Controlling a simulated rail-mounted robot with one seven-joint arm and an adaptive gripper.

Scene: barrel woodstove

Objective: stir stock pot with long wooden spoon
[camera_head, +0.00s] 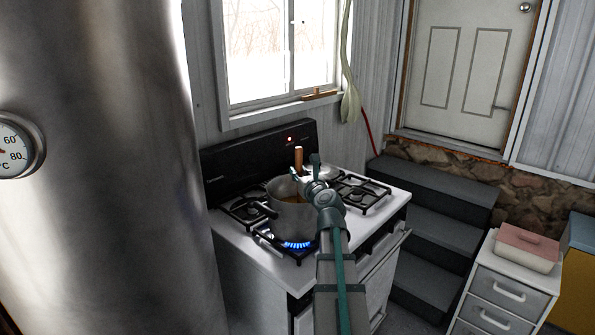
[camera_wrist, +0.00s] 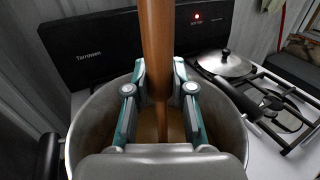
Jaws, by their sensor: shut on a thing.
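The stock pot (camera_head: 290,215) stands on the front left burner of the stove, over a lit blue flame. Brownish liquid shows inside it. The long wooden spoon (camera_wrist: 157,50) stands nearly upright, its top (camera_head: 298,159) rising above my gripper in the head view. My gripper (camera_wrist: 160,82) is shut around the spoon's shaft, above the pot. The lower shaft goes down into the pot (camera_wrist: 90,118) in the wrist view. The spoon's bowl end is hidden by the gripper and the liquid.
The white stove (camera_head: 250,262) has a black back panel (camera_head: 262,148). A metal lid (camera_wrist: 225,64) lies at the back right, near free burner grates (camera_head: 362,194). A large metal cylinder (camera_head: 95,120) with a dial fills the left. Dark steps (camera_head: 430,200) are right of the stove.

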